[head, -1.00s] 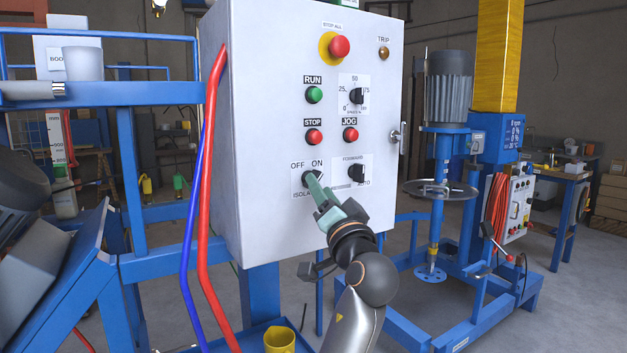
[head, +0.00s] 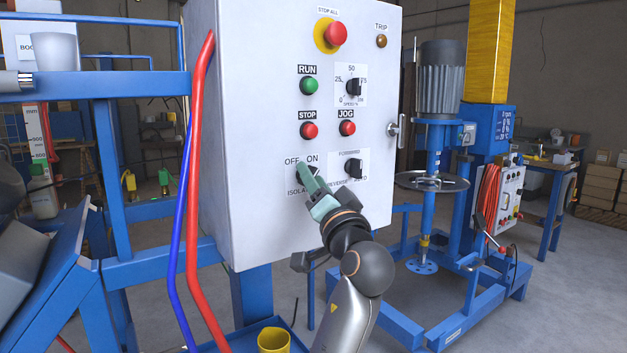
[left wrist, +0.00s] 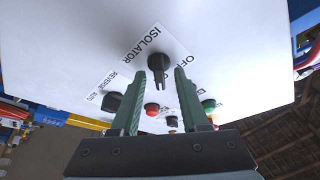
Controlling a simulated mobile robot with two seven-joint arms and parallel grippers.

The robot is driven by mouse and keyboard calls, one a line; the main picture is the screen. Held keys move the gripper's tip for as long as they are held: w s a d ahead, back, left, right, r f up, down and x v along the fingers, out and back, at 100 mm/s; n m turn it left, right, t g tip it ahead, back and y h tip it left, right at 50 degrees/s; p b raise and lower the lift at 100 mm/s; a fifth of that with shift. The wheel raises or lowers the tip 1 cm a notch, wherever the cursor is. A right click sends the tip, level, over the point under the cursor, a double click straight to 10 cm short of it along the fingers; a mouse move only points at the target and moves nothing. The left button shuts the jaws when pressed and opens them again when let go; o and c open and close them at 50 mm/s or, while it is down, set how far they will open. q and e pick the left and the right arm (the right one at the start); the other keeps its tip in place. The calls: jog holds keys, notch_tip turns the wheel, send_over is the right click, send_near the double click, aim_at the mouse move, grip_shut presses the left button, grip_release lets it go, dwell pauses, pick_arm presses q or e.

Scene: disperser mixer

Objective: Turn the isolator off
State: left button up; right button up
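The isolator switch is a black rotary knob (left wrist: 158,63) on the light grey control panel (head: 250,120), under the OFF and ON labels. In the head view the isolator knob (head: 299,178) is mostly hidden by my left gripper (head: 309,178), which reaches up to it from the lower right. In the left wrist view my left gripper (left wrist: 159,72) is open. Its green fingers stand on either side of the knob's handle, with gaps visible on both sides. I cannot tell for sure which label the knob points to. My right gripper is not in view.
The forward/auto knob (head: 354,167) is close to the right of the gripper. Red stop (head: 310,130) and jog (head: 347,128) buttons sit above, with the emergency stop (head: 336,33) at the top. Red (head: 196,200) and blue hoses run down the panel's left side.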

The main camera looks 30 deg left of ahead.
pick_arm(q)
grip_shut()
dwell(0.5)
